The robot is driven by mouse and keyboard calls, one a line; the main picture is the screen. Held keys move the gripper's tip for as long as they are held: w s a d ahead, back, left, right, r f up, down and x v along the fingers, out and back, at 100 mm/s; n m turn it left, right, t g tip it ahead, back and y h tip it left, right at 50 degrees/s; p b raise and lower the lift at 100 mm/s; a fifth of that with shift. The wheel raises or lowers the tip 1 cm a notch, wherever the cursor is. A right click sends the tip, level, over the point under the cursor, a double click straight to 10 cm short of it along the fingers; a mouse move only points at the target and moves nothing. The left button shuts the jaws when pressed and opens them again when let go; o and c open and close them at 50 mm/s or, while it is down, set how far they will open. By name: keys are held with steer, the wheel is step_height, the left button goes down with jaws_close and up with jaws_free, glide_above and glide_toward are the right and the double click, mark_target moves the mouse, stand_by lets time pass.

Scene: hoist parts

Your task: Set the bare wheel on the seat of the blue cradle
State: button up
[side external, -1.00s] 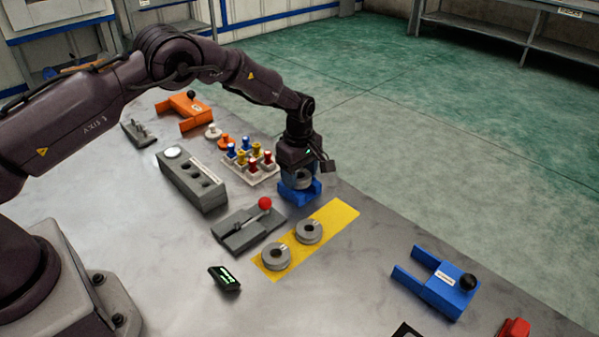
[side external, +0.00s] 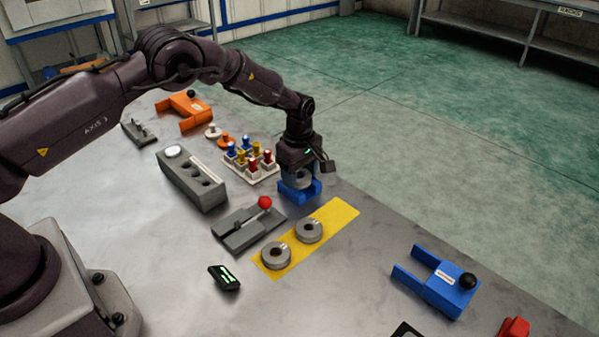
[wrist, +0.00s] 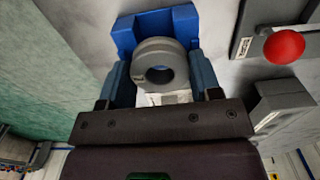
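A grey ring-shaped wheel (wrist: 160,64) with a round hole sits between the fingers of my gripper (wrist: 160,78) in the wrist view. Both fingers lie along its sides and appear to touch it. The blue cradle (wrist: 124,36) is behind and around the wheel. In the side view the wheel (side external: 302,180) is low at the blue cradle (side external: 299,195), under my gripper (side external: 301,176). I cannot tell whether the wheel bears fully on the seat, as its contact is hidden. Two more grey wheels, a nearer one (side external: 275,256) and a farther one (side external: 309,231), lie on the yellow mat (side external: 342,216).
A grey fixture with a red-knobbed lever (side external: 264,203) stands close to the cradle. A tray of coloured pegs (side external: 250,163) is behind it. A grey block with holes (side external: 190,180) stands left. A blue fork-shaped part (side external: 437,285) lies right, with clear table before it.

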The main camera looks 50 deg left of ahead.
steer(key=o, duration=0.5)
steer(key=shift+s+f, duration=0.1)
steer(key=shift+f, duration=0.15)
steer(key=shift+o, duration=0.2)
steer(key=shift+s, duration=0.1)
step_height(320, 180, up, 7)
steer(key=shift+r, duration=0.15)
stand_by(0.5)
steer(key=shift+w, duration=0.2)
